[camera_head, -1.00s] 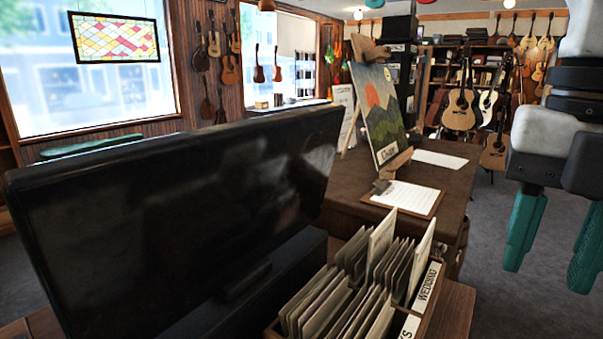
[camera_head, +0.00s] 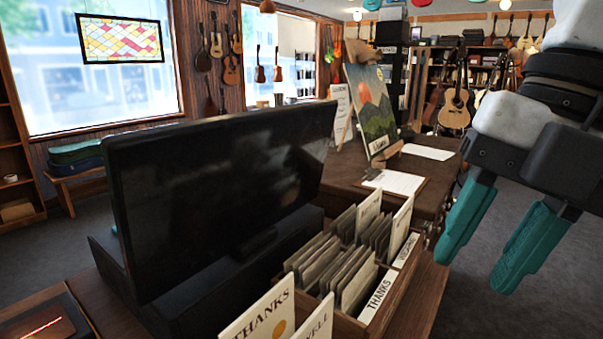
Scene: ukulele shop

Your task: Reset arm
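My gripper (camera_head: 488,252) hangs in the air at the right of the picture, tilted, with its two teal fingers pointing down and to the left. The fingers are apart and nothing is between them. It is to the right of the counter (camera_head: 430,182) and the card box (camera_head: 395,301), with grey floor behind it. My white and black arm links show above it at the upper right.
A black monitor (camera_head: 220,195) stands on the near desk. The box holds several cards; a "THANKS" card (camera_head: 262,318) stands in front. A mountain painting (camera_head: 376,112) and a clipboard (camera_head: 394,182) are on the counter. Guitars (camera_head: 454,105) stand behind. Floor (camera_head: 540,300) at right is clear.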

